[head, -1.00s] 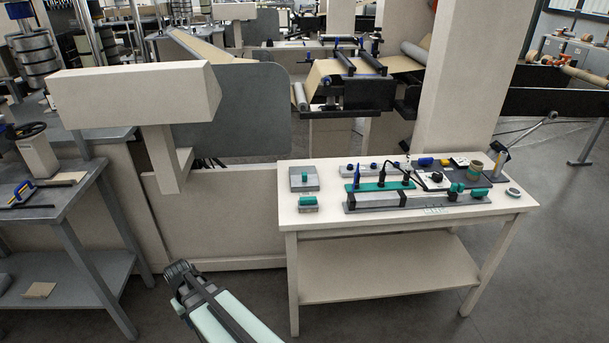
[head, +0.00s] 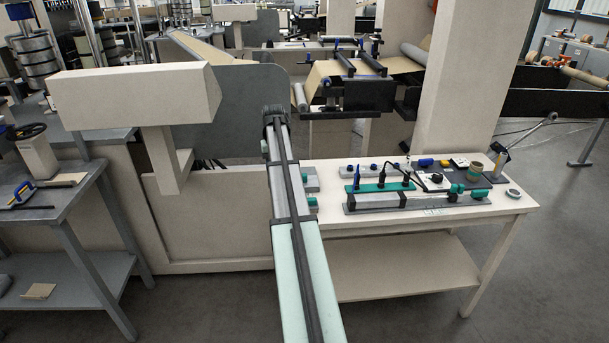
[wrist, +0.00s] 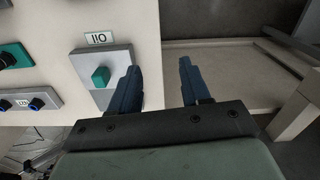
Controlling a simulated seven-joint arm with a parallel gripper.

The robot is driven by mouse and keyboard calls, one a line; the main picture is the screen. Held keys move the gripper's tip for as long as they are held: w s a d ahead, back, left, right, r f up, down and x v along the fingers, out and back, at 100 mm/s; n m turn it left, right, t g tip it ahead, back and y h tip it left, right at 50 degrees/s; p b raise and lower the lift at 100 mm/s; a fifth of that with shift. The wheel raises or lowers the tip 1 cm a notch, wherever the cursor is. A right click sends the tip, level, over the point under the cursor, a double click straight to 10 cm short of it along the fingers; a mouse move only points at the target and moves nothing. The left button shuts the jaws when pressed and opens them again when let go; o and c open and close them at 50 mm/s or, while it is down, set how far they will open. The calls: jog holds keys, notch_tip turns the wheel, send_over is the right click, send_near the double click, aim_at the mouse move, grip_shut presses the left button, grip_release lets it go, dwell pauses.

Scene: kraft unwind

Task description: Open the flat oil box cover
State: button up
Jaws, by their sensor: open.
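The flat oil box (wrist: 120,61) is a grey plate-like box with a green block-shaped handle (wrist: 100,76) on its cover. It lies on the cream table near its edge, beside an OIL label (wrist: 98,38), and the cover looks shut. My gripper (wrist: 158,66) is open and empty in the wrist view. Its dark blue fingers are to the right of the green handle, one finger overlapping the box's right side in the picture. The other finger is past the table edge. I cannot tell the height gap. In the head view my arm hides my gripper and most of the box.
A cream machine housing (head: 215,225) stands left of the table. Floor is free to the right.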

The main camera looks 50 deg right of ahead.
notch_tip(320, 180, up, 8)
jog(key=m, duration=0.1)
send_over(305, 174)
notch_tip(305, 174, down, 14)
jog(key=shift+a, duration=0.1)
jog(key=shift+c, duration=0.2)
grip_shut()
dwell(0.4)
